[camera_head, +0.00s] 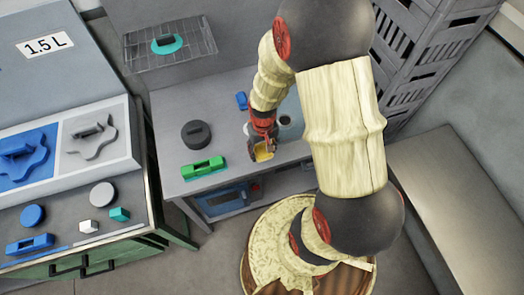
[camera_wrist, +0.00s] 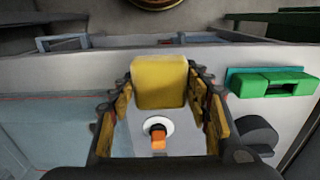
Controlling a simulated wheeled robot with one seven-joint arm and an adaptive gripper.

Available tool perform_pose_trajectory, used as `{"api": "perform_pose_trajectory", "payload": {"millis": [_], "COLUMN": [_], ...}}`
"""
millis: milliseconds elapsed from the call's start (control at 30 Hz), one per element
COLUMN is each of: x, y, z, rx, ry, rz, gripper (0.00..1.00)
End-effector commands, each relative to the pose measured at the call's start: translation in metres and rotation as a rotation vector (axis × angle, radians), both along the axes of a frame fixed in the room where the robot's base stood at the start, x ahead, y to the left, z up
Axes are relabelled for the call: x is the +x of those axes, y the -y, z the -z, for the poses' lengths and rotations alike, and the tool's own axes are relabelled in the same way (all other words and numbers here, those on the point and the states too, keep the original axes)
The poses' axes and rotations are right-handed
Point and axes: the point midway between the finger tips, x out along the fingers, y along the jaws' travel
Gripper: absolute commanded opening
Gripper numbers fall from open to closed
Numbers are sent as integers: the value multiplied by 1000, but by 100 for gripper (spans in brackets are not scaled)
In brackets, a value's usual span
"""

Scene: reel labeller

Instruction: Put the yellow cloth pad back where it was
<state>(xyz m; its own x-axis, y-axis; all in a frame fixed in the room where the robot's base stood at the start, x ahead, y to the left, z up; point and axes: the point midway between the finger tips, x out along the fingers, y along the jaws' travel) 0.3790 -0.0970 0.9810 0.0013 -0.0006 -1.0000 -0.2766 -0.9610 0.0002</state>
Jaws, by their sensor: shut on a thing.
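The yellow cloth pad (camera_wrist: 160,82) is held between the two fingers of my gripper (camera_wrist: 162,105) in the wrist view. In the head view the pad (camera_head: 263,153) shows as a small yellow patch at the tip of my gripper (camera_head: 262,145), over the front part of the grey bench (camera_head: 220,110). My gripper is shut on the pad. I cannot tell whether the pad touches the bench. In the wrist view a white ring with an orange piece (camera_wrist: 158,138) shows beyond the fingers, below the pad in the picture.
A green block (camera_head: 203,167) lies at the bench's front edge, left of my gripper. A dark round knob-like object (camera_head: 196,134) sits behind it. A small blue piece (camera_head: 241,100) lies farther back. A wire rack (camera_head: 170,47) is above. Dark crates (camera_head: 425,60) stand at right.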

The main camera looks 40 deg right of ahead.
Motion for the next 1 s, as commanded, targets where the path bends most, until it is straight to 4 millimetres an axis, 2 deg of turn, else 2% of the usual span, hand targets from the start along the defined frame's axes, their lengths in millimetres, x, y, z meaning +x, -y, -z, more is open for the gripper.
{"api": "perform_pose_trajectory", "payload": {"millis": [33,100,233,533,767,1000], "x": [5,13,24,36,39,40], "y": [3,8,15,21,23,24], "z": [12,24,39,54,82,84], "rx": [2,1,1,1,1,0], "ry": [-6,-5,-4,-2,-3,-1], "rz": [1,1,0,0,0,0], "gripper": [16,16,16,16,16,16]}}
